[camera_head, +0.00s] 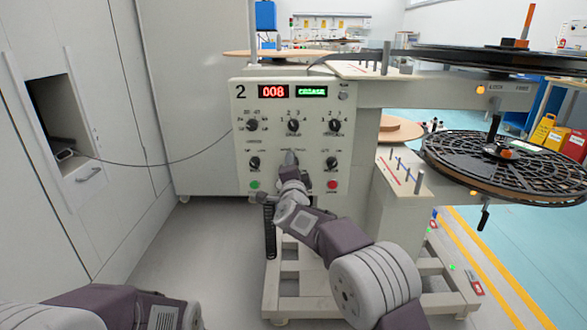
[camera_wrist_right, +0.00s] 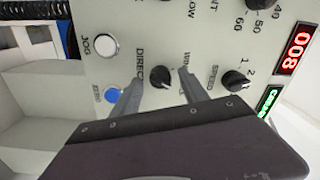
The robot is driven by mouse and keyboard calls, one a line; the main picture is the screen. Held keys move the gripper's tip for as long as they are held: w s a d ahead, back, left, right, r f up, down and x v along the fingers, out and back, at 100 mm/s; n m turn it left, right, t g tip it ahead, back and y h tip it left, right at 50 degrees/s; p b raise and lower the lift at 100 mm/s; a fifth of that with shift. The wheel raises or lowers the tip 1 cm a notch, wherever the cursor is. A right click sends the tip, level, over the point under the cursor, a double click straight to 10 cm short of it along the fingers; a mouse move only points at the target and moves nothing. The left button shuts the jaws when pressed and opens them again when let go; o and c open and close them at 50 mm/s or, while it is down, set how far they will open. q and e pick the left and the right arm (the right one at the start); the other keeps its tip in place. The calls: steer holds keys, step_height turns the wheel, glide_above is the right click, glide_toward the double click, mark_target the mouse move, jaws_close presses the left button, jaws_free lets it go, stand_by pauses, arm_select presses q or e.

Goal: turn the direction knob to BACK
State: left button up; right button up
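The rewind station's control panel (camera_head: 243,142) stands in the middle of the head view, marked 2. My right gripper (camera_head: 291,170) is at its lower middle and hides the knob there. In the right wrist view, the black direction knob (camera_wrist_right: 160,76) sits between the two grey fingers of my right gripper (camera_wrist_right: 159,91). The fingers are apart, one on each side, with gaps visible; I cannot tell any contact. The knob's pointer setting is too small to read. My left arm shows at the bottom left of the head view; its gripper is out of view.
The panel shows a red display (camera_head: 273,92) reading 008 and a green display (camera_head: 311,91). Other black knobs surround the gripper. A green button (camera_head: 255,185) and red button (camera_head: 332,185) sit low. In the wrist view, a white JOG button (camera_wrist_right: 104,44) and blue button (camera_wrist_right: 112,95) are close by.

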steer(key=s, duration=0.9)
steer(key=shift+p, duration=0.45)
